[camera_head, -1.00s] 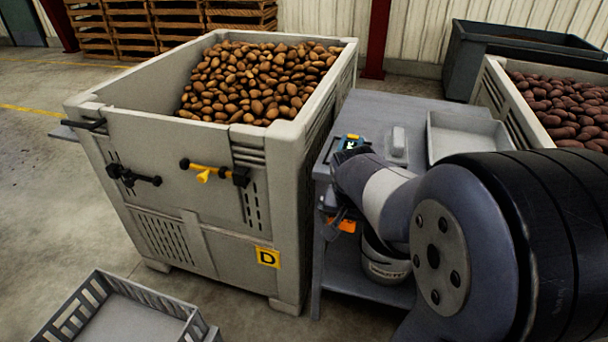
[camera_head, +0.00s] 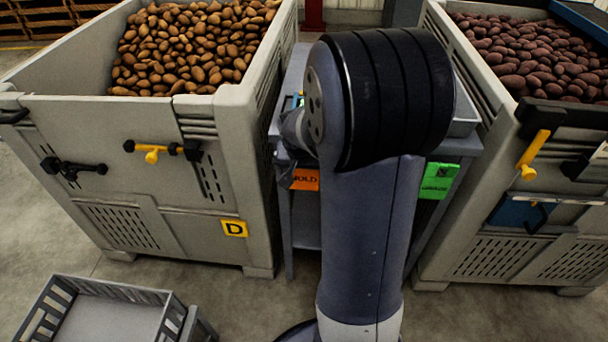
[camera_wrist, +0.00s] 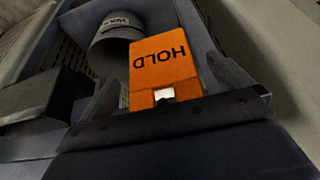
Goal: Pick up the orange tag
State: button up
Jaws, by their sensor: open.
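The orange tag (camera_head: 304,180) hangs at the front edge of the grey table between two big bins, left of my arm in the head view. In the wrist view the orange tag (camera_wrist: 165,62) fills the middle, with "HOLD" upside down and a pale spot at its lower end by the dark table edge. My gripper (camera_wrist: 150,80) is open, with dark finger shapes on either side of the tag and a gap to it. In the head view my arm hides most of the gripper. I cannot tell the exact depth between fingers and tag.
A green tag (camera_head: 438,180) hangs on the same table, right of my arm. The left bin (camera_head: 150,200) and right bin (camera_head: 520,262) flank the table closely. A grey crate (camera_head: 110,318) lies on the floor. A bucket (camera_wrist: 112,42) stands beyond the orange tag.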

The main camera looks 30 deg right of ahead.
jog(key=shift+w+d+f, duration=0.15)
jog(key=shift+f, duration=0.4)
jog(key=shift+c, duration=0.6)
jog(key=shift+r, duration=0.1)
jog(key=c, duration=1)
